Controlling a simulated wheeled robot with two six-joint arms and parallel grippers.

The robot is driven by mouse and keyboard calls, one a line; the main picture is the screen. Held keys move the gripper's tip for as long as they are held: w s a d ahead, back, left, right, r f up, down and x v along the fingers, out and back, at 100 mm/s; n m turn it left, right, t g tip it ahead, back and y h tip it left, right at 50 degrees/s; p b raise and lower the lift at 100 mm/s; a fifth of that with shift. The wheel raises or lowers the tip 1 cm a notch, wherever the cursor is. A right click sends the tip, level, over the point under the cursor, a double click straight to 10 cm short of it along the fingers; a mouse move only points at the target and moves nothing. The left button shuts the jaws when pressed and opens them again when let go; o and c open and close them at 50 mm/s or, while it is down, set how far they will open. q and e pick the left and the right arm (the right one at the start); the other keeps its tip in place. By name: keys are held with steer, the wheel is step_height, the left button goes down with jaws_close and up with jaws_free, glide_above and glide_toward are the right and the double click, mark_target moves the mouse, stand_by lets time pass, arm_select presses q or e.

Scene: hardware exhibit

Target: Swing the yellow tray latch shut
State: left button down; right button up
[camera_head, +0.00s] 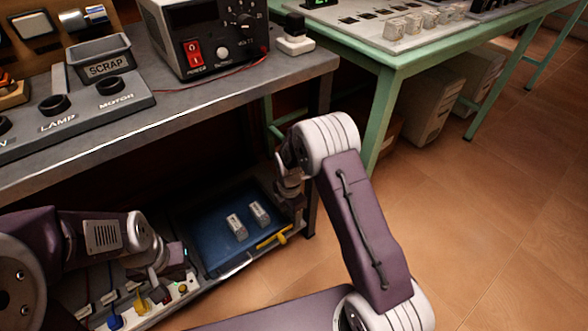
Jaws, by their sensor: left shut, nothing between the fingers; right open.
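The yellow latch (272,240) lies along the front right edge of the blue tray (205,238), low under the grey bench. Its angle is slanted, and I cannot tell whether it is shut. Two pale labelled blocks (237,227) lie on the tray. My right gripper (296,222) reaches down at the tray's right side, close to the latch's right end; its fingers are small and dark, and contact is unclear. It is open. My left gripper (180,266) is shut and empty, left of the tray, above a panel of switches.
The lower panel (150,308) carries blue and yellow levers and small buttons. The grey bench top (150,128) overhangs the tray, with a power unit (205,38) and a scrap bin (100,66) on it. A green table (385,98) stands behind. The floor at right is clear.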

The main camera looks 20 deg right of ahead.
steer(key=s+r+m+p, duration=0.1)
steer(key=r+m+p, duration=0.1)
steer(key=r+p, duration=0.4)
steer(key=s+d+r+m+p, duration=0.1)
steer(key=r+p, duration=0.6)
steer(key=r, duration=0.7)
steer(key=shift+s+m, duration=0.6)
steer(key=shift+m, duration=0.6)
